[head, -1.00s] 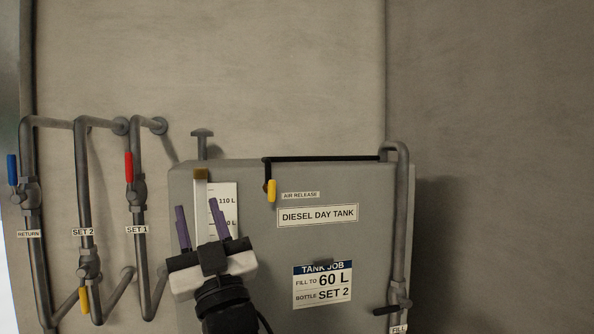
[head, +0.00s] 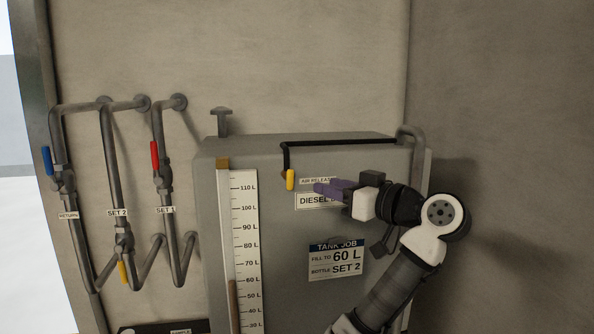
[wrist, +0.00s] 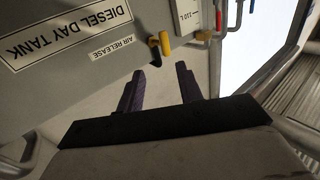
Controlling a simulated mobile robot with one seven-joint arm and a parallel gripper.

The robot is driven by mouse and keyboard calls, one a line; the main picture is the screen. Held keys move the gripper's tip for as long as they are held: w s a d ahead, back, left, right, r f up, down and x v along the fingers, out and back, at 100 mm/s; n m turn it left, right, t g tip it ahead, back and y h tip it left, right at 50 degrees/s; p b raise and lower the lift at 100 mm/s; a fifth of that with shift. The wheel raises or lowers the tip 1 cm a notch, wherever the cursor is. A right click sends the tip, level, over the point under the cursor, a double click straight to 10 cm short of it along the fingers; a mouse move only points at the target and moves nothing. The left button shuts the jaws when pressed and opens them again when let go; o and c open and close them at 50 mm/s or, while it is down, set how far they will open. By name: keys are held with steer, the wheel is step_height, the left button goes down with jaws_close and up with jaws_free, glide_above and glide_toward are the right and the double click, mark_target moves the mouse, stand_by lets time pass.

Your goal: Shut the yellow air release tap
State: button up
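The yellow air release tap (head: 290,180) hangs from the end of a thin black pipe on the upper front of the grey tank (head: 208,235). Its short handle points straight down. In the wrist view the tap (wrist: 165,44) shows just beyond the fingertips, roughly in line with the gap between them. My gripper (head: 322,188) is to the right of the tap, with its purple fingers pointing left at it across a small gap. In the wrist view the fingers (wrist: 160,73) stand apart with nothing between them. The gripper partly covers the air release and diesel day tank labels.
A level gauge (head: 245,240) stands left of the tap. Pipes with a blue lever (head: 47,160), a red lever (head: 155,156) and a yellow lever (head: 123,272) run up the left wall. The tank job sign (head: 336,260) is below.

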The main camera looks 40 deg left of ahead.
mark_target(289, 178)
steer(key=a+p, duration=0.1)
steer(key=a, duration=0.2)
steer(key=a+p, duration=0.1)
steer(key=a, duration=0.2)
steer(key=w+a+p, duration=0.1)
steer(key=a+p, duration=0.1)
steer(key=a, duration=0.2)
steer(key=shift+r, duration=0.15)
steer(key=shift+w+a, duration=0.15)
steer(key=shift+a, duration=0.4)
steer(key=c, duration=0.6)
steer(key=shift+c, duration=0.2)
steer(key=shift+f, duration=0.2)
